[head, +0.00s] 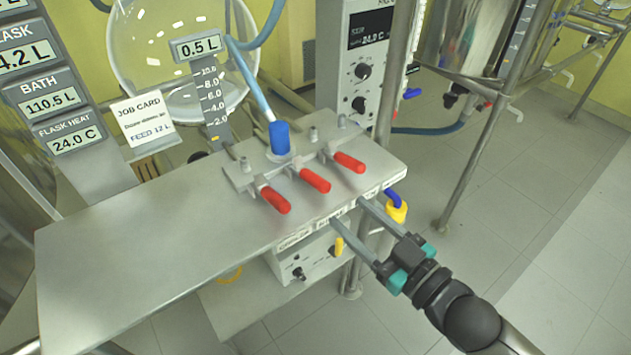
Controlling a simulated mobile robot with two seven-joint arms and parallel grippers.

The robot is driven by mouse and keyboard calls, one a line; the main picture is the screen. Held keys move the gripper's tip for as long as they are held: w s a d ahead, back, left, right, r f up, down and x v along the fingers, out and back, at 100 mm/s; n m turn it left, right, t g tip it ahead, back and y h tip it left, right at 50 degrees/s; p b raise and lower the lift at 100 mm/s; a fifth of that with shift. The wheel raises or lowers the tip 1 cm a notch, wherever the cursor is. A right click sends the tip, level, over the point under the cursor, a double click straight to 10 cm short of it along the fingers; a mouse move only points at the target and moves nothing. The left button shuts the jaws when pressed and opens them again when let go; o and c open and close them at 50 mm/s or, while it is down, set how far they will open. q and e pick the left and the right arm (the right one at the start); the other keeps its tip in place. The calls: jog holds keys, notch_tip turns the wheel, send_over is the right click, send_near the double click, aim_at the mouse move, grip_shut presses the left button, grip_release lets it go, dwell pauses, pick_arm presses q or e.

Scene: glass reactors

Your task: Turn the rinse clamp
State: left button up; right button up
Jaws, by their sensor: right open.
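Three clamps with red handles sit in a row on a metal plate (238,172) on the steel bench: a left handle (275,200), a middle handle (315,180) and a right handle (349,162). Labels (331,218) run along the bench's front edge below them, too small to tell which clamp is the rinse one. My right gripper (347,209) comes in from the lower right, open and empty. Its fingertips are at the front edge near the labels, apart from the red handles. My left gripper is not in view.
A blue fitting (279,138) with a blue hose stands behind the clamps. A glass vessel (165,75), display panels (49,104) and a job card (143,117) are at the back left. A yellow-capped blue hose end (397,209) hangs off the right edge. The bench's left part (130,255) is clear.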

aim_at(323, 188)
jog(key=b+x, duration=0.2)
jog(key=x, duration=0.6)
jog(key=shift+w+a, duration=0.2)
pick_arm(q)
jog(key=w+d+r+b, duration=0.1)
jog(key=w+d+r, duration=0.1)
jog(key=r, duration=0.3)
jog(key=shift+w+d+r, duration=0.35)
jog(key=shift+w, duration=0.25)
pick_arm(e)
jog(key=shift+x, duration=1.1)
jog(key=shift+c, duration=0.3)
grip_shut()
